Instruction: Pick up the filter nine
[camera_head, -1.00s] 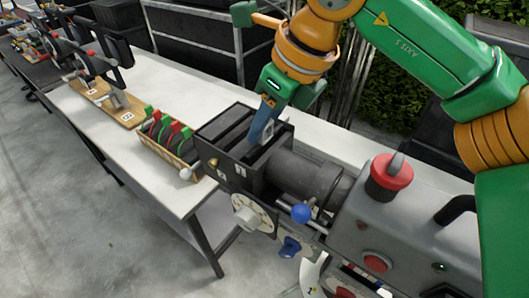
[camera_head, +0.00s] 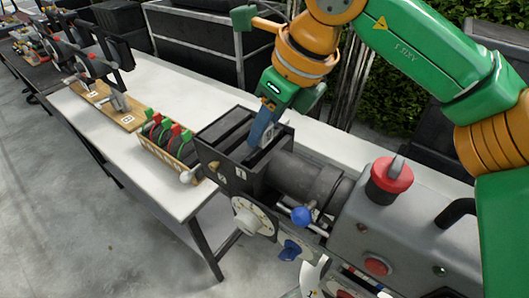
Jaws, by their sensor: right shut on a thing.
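My right gripper (camera_head: 264,132) reaches down from above to the slotted top of the black box (camera_head: 228,172) on the grey machine. Its blue fingers are at the right-hand end of the slots. It is shut on a small grey piece that I take to be the filter nine (camera_head: 281,135), which shows beside the fingers. Most of that piece is hidden by the fingers and the box wall, and I cannot read a number on it. My left gripper is not in view.
A wooden rack (camera_head: 170,158) with red, green and dark filters stands left of the box on the white table (camera_head: 146,91). A wooden board (camera_head: 124,119) lies farther back. The machine's red button (camera_head: 390,174) and blue knob (camera_head: 302,215) stick out at right.

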